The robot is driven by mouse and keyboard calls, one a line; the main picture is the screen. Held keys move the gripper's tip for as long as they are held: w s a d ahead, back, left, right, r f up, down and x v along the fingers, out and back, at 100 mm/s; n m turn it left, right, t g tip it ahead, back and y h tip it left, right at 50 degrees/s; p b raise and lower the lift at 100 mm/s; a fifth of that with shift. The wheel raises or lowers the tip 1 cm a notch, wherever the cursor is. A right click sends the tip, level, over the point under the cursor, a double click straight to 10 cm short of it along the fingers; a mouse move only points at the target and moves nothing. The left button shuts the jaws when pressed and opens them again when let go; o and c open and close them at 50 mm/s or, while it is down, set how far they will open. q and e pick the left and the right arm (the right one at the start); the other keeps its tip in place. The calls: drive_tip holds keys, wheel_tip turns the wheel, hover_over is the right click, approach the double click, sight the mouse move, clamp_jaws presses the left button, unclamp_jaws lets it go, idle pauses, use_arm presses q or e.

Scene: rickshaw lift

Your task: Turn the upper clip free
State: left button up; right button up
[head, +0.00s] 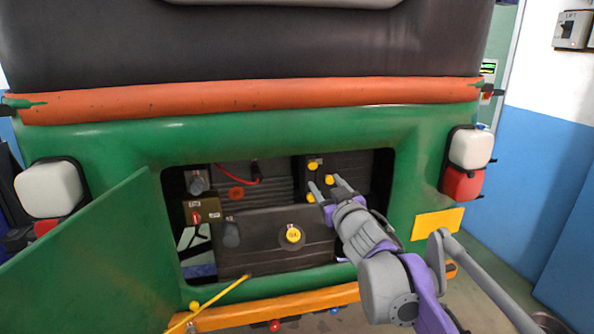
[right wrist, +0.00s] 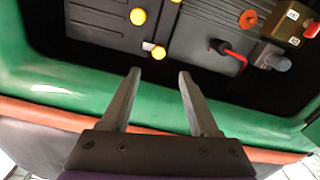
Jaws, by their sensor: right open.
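A dark box (head: 347,165) sits at the back right of the open compartment in the green rear panel, with several yellow knobs on it. The uppermost yellow clip (head: 313,165) is at the box's top edge. It appears in the right wrist view (right wrist: 158,52) with a small metal piece beside it, in an inverted picture. My right gripper (head: 325,186) reaches into the opening from the lower right, open and empty. In the right wrist view its fingertips (right wrist: 159,74) point toward the clip, which shows beyond them and is not between them. My left gripper is not in view.
A green flap (head: 95,260) hangs open at the left. A yellow rod (head: 210,302) slants below. The compartment's rim surrounds my gripper.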

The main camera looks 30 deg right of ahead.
sight(313, 166)
drive_tip(key=p+x, duration=0.1)
drive_tip(key=x, duration=0.9)
drive_tip(key=shift+c, duration=0.2)
clamp_jaws()
